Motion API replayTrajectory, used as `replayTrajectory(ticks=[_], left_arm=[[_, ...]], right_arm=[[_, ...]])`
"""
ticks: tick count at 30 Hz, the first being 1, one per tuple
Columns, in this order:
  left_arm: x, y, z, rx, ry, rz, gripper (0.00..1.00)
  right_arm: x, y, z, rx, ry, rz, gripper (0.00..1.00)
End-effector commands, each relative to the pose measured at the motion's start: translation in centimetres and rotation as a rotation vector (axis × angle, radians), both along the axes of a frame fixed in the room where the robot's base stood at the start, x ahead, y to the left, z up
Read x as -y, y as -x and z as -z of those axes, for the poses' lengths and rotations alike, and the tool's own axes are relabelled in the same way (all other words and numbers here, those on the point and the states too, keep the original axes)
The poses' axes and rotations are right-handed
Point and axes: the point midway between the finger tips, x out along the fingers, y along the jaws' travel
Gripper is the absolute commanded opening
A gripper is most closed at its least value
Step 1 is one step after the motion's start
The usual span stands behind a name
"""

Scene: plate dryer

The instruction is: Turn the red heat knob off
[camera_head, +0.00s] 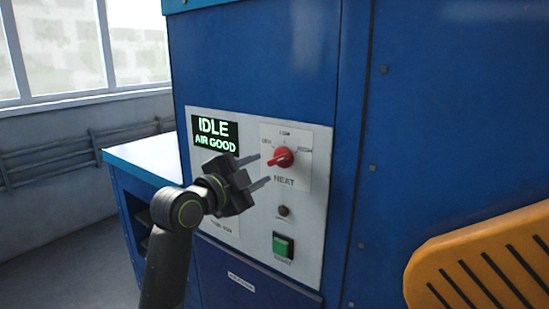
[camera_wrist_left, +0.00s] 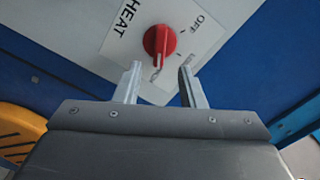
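The red heat knob (camera_head: 283,157) sits on a white panel above the word HEAT, with markings around it. Its raised bar slants from lower left to upper right in the head view, its upper-right end towards the right-hand marking. In the left wrist view the knob (camera_wrist_left: 160,44) lies just beyond the fingertips, with OFF at its upper right. The bar's lower end is near a partly hidden marking. My left gripper (camera_head: 264,168) is open and empty, its fingers pointing at the knob; I see no contact. It also shows in the wrist view (camera_wrist_left: 160,75). My right gripper is out of view.
The control panel (camera_head: 312,222) also holds a display (camera_head: 214,134) reading IDLE and AIR GOOD, a dark round button (camera_head: 284,211) and a green button (camera_head: 283,245). A slotted orange part (camera_head: 485,262) stands at the lower right. The blue machine front (camera_head: 270,60) rises above.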

Motion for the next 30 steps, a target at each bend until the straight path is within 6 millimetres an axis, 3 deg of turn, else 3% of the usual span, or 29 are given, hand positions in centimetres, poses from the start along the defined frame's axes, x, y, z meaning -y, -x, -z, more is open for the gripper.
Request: replayTrajectory(ticks=[12,27,30], left_arm=[[3.5,-4.7,-0.1,-0.003,0.001,0.001,0.36],[4.1,-5.7,0.1,-0.001,-0.001,0.0,0.36],[4.1,-5.7,0.1,-0.001,-0.001,0.0,0.26]], right_arm=[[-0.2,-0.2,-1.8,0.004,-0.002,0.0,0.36],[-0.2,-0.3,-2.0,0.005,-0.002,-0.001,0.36],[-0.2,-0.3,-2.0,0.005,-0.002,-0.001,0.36]])
